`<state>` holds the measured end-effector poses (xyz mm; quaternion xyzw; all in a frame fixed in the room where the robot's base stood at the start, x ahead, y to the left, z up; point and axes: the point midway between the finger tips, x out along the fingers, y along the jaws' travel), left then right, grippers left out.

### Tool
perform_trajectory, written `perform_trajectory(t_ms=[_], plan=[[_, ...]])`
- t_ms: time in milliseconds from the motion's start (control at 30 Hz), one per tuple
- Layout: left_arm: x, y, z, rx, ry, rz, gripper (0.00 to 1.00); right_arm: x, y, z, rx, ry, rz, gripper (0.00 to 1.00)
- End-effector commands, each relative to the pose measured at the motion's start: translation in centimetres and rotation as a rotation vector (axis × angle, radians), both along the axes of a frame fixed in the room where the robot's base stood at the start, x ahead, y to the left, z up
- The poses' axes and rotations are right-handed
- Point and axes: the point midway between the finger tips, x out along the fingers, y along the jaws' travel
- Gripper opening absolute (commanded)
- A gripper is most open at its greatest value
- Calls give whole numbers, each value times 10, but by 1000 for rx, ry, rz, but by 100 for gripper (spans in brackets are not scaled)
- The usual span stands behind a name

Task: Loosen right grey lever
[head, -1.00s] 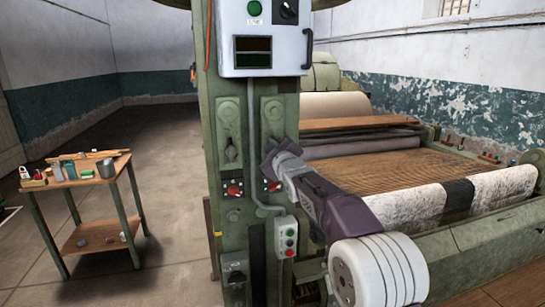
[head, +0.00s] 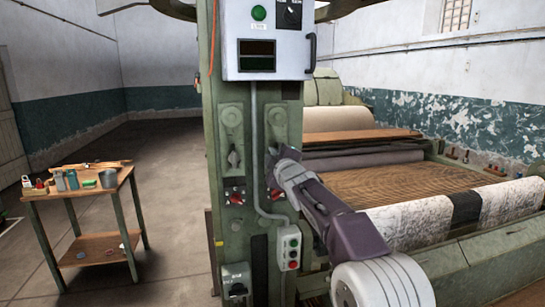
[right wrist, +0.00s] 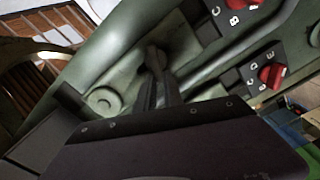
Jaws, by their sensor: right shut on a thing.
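My right gripper (head: 272,160) is at the right side of the green machine post, in front of the upper right lever plate, and largely covers the right lever in the head view. In the right wrist view, the narrow dark fingers (right wrist: 160,88) are closed around the lower part of the right grey lever (right wrist: 153,57), whose rounded end shows beyond them. The lever's exact angle is hard to tell. A second, similar lever (head: 233,157) stands uncovered on the left plate. My left gripper is not in view.
Red rotary knobs (head: 236,196) sit below the levers; one shows close by in the right wrist view (right wrist: 272,75). A conduit (head: 257,170) runs between the plates to a push-button box (head: 289,247). A grey control box (head: 265,40) hangs above. A tool table (head: 85,190) stands left.

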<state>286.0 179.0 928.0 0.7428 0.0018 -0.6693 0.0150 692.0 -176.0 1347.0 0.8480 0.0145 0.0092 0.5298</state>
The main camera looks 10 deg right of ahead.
Motion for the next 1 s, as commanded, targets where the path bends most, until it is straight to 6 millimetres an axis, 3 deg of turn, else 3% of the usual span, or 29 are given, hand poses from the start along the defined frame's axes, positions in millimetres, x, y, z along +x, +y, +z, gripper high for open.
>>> perform_trajectory(t_ms=[133, 167, 233, 633, 1000], plan=[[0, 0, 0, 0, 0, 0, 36, 0, -1, -2, 1, 4, -1, 0], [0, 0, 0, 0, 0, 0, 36, 0, -1, -2, 1, 4, -1, 17], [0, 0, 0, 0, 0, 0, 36, 0, -1, -2, 1, 4, -1, 34], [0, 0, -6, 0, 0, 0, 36, -8, -1, -1, 1, -1, 0, 34], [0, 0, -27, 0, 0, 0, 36, -78, -4, -2, 2, 1, -1, 34]])
